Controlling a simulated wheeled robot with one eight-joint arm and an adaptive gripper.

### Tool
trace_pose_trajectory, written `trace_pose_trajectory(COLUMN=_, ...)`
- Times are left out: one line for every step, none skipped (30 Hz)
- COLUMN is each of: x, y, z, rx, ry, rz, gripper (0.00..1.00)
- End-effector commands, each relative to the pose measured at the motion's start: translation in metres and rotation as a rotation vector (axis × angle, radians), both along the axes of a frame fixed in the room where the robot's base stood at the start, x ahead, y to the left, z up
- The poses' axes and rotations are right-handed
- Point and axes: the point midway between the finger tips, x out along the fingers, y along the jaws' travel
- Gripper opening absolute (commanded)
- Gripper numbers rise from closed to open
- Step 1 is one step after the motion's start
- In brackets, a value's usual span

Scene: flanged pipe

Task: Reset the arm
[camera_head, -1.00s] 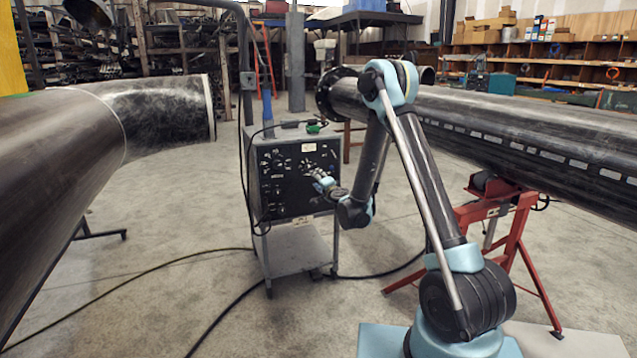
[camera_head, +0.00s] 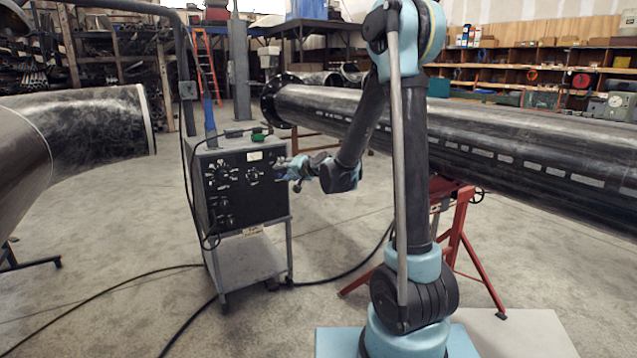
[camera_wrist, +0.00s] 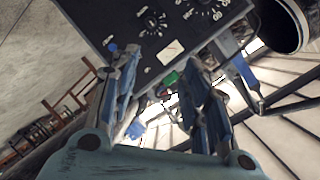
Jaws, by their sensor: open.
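My gripper (camera_head: 290,174) is in front of the right part of the welding machine's black dial panel (camera_head: 239,212) in the head view. In the wrist view my gripper (camera_wrist: 165,95) shows two blue-grey fingers spread apart with nothing between them. The panel (camera_wrist: 130,22) with its dials and a pale label appears beyond the fingertips, tilted. The head view does not show clearly how far the fingertips are from the panel. My arm rises from its pale blue base and bends down toward the machine.
A long dark flanged pipe (camera_head: 500,140) lies on a red stand (camera_head: 455,240) behind my arm. A pipe elbow (camera_head: 95,125) is at the left. Black cables (camera_head: 110,283) run over the floor. Open concrete floor (camera_head: 110,220) lies between elbow and machine.

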Motion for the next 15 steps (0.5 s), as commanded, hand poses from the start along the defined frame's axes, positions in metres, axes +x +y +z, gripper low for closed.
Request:
trace_pose_trajectory(x=-0.009, y=-0.009, z=0.004, rx=-0.027, ry=0.006, rz=0.007, gripper=0.42)
trace_pose_trajectory(x=-0.014, y=-0.013, z=0.005, rx=-0.044, ry=0.010, rz=0.013, gripper=0.42)
trace_pose_trajectory(x=-0.021, y=-0.020, z=0.006, rx=-0.068, ry=0.017, rz=0.020, gripper=0.42)
trace_pose_trajectory(x=-0.027, y=-0.025, z=0.007, rx=-0.085, ry=0.021, rz=0.025, gripper=0.42)
trace_pose_trajectory(x=-0.032, y=-0.030, z=0.008, rx=-0.104, ry=0.026, rz=0.031, gripper=0.42)
trace_pose_trajectory(x=-0.040, y=-0.036, z=0.009, rx=-0.126, ry=0.033, rz=0.038, gripper=0.42)
trace_pose_trajectory(x=-0.046, y=-0.041, z=0.009, rx=-0.144, ry=0.039, rz=0.043, gripper=0.42)
trace_pose_trajectory(x=-0.051, y=-0.046, z=0.010, rx=-0.161, ry=0.046, rz=0.048, gripper=0.42)
trace_pose_trajectory(x=-0.059, y=-0.053, z=0.010, rx=-0.184, ry=0.054, rz=0.054, gripper=0.42)
trace_pose_trajectory(x=-0.066, y=-0.058, z=0.010, rx=-0.202, ry=0.061, rz=0.059, gripper=0.42)
trace_pose_trajectory(x=-0.072, y=-0.063, z=0.009, rx=-0.220, ry=0.067, rz=0.063, gripper=0.42)
trace_pose_trajectory(x=-0.080, y=-0.070, z=0.009, rx=-0.242, ry=0.077, rz=0.069, gripper=0.42)
trace_pose_trajectory(x=-0.086, y=-0.075, z=0.008, rx=-0.261, ry=0.084, rz=0.072, gripper=0.42)
trace_pose_trajectory(x=-0.093, y=-0.081, z=0.008, rx=-0.277, ry=0.092, rz=0.077, gripper=0.42)
trace_pose_trajectory(x=-0.101, y=-0.087, z=0.007, rx=-0.300, ry=0.102, rz=0.081, gripper=0.42)
